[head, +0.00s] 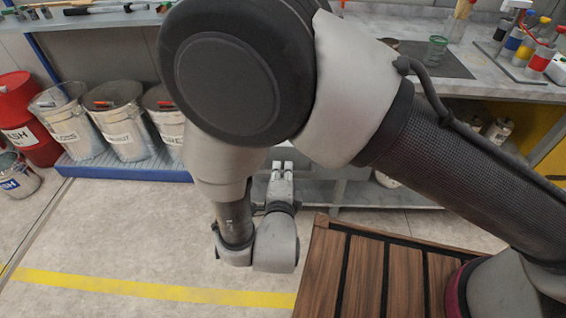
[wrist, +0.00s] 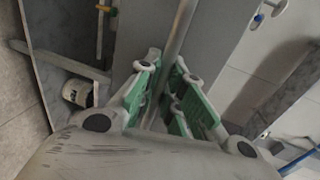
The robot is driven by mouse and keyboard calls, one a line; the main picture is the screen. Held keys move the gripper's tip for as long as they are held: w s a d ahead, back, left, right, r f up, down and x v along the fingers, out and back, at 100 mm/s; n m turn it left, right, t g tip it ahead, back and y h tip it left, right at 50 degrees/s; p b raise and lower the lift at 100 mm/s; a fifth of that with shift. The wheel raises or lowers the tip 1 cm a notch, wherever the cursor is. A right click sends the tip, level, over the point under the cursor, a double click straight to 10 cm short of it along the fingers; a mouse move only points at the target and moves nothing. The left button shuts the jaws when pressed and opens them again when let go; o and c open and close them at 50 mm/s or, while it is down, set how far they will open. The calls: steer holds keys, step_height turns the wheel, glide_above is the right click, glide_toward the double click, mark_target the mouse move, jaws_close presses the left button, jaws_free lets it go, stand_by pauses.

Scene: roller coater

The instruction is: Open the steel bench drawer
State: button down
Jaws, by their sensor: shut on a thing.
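The steel bench drawer's grey front (wrist: 214,38) fills the upper middle of the wrist view. Its bar handle (wrist: 179,30) runs from the top edge down between my fingers. My gripper (wrist: 167,68), with green-lined fingers, is shut on this handle, one finger on each side. In the head view my gripper (head: 281,168) reaches in under the bench, beside my large arm links. My arm hides most of the drawer there, and I cannot tell how far it stands out.
The grey bench top (head: 480,82) holds jars and colour bottles. Labelled buckets (head: 118,120) stand on a blue platform (head: 120,168) at left, beside a red drum (head: 25,125). A slatted wooden surface (head: 365,275) is at the front.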

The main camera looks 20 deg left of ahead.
steer(key=shift+s, duration=0.35)
steer(key=c, duration=1.8)
jaws_free()
steer(key=shift+w, duration=0.1)
